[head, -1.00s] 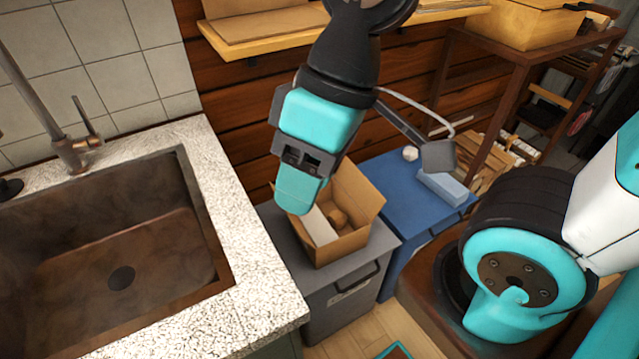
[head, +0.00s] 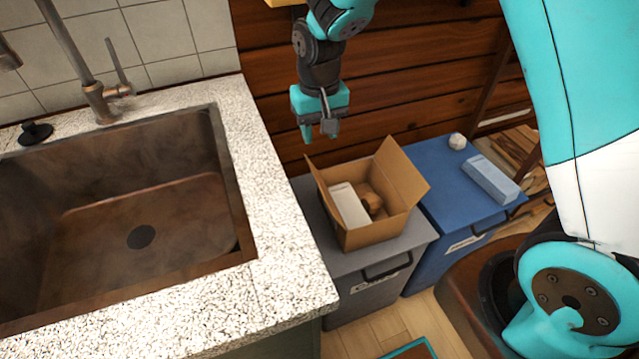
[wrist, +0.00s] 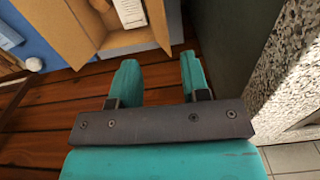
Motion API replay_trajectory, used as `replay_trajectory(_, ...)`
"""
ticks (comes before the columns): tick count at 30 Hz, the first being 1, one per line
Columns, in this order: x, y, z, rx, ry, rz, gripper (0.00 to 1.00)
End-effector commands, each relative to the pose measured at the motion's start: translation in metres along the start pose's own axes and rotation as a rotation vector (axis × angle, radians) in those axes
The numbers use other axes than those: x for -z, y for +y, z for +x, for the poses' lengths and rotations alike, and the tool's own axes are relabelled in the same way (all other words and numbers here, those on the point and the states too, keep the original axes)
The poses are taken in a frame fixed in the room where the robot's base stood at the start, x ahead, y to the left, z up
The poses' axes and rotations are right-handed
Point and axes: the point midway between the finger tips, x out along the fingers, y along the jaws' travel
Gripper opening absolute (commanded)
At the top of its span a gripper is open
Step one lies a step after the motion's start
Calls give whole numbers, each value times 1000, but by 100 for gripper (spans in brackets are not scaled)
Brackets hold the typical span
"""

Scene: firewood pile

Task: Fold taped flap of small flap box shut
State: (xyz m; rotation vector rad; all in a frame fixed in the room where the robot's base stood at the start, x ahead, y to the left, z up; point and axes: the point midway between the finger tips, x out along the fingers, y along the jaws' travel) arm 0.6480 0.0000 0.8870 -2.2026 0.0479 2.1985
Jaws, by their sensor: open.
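The small flap box (head: 372,232) is an open brown cardboard box on the grey bin. One flap (head: 404,174) stands up at its back right, and a narrower flap (head: 319,184) stands at its left. Inside lie a white block (head: 347,205) and a brown item (head: 374,198). I cannot make out tape on any flap. My gripper (head: 320,137) hangs above and behind the box's left side, apart from it. In the wrist view my gripper (wrist: 157,75) is open and empty, with the box (wrist: 130,45) beyond its fingertips.
The grey bin (head: 375,292) stands beside the speckled counter (head: 285,255) with its sink. A blue bin (head: 440,205) to the right bears a light blue block (head: 490,180) and a small white lump (head: 457,141). The wooden wall (head: 430,95) is close behind.

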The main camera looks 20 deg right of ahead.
Motion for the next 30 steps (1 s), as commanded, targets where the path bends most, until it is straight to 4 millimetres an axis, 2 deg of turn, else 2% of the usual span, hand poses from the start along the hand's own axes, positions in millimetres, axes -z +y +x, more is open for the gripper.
replay_trajectory(12, -2, 0, 95, 0, -7, -2, 42)
replay_trajectory(18, -2, 0, 132, 0, -5, -2, 42)
replay_trajectory(24, -2, 0, 151, 1, -2, -2, 42)
replay_trajectory(30, -2, 0, 154, 1, -2, -2, 42)
